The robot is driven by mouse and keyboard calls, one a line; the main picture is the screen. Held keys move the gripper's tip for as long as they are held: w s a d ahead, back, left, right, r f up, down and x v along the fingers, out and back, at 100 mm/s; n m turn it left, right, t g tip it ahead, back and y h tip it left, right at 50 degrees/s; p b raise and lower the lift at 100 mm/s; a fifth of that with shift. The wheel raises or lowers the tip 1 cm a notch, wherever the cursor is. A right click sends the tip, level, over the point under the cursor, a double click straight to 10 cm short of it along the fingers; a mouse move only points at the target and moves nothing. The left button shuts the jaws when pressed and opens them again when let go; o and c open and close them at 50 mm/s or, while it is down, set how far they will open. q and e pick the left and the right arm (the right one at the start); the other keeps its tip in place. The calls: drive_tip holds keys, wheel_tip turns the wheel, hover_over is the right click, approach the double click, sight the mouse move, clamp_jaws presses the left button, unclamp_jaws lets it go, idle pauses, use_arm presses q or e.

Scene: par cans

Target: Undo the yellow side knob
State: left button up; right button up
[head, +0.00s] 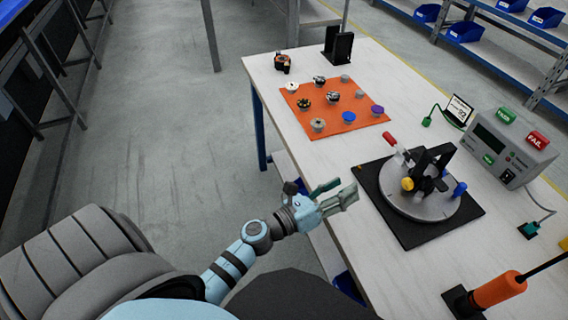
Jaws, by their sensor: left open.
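The yellow side knob (407,184) is on the near left side of a black clamp fixture (430,165). The fixture stands on a round grey plate (420,207) over a black base (397,223). It also has a red-tipped handle (389,138) and a blue knob (460,189). My left gripper (337,190) is open and empty near the table's left edge, left of the yellow knob and apart from it. My right gripper is not in view.
An orange mat (335,122) with several small parts lies at the back left. A grey tester (511,145) with green and red buttons stands at right. An orange-handled tool (499,289) is at the front.

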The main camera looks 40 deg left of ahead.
use_arm(q)
drive_tip(key=s+a+f+n+g+y+b, duration=0.1)
drive_tip(key=a+f+n+y, duration=0.4)
drive_tip(key=n, duration=0.5)
drive_tip(key=s+a+f+n+g+y+b, duration=0.1)
drive_tip(key=a+f+n+y, duration=0.4)
drive_tip(key=n, duration=0.5)
drive_tip(key=s+a+f+g, duration=0.1)
drive_tip(key=s+a, duration=0.1)
drive_tip(key=shift+s+a+f+g, duration=0.3)
drive_tip(key=shift+a+f, duration=0.05)
drive_tip(key=shift+a, duration=0.05)
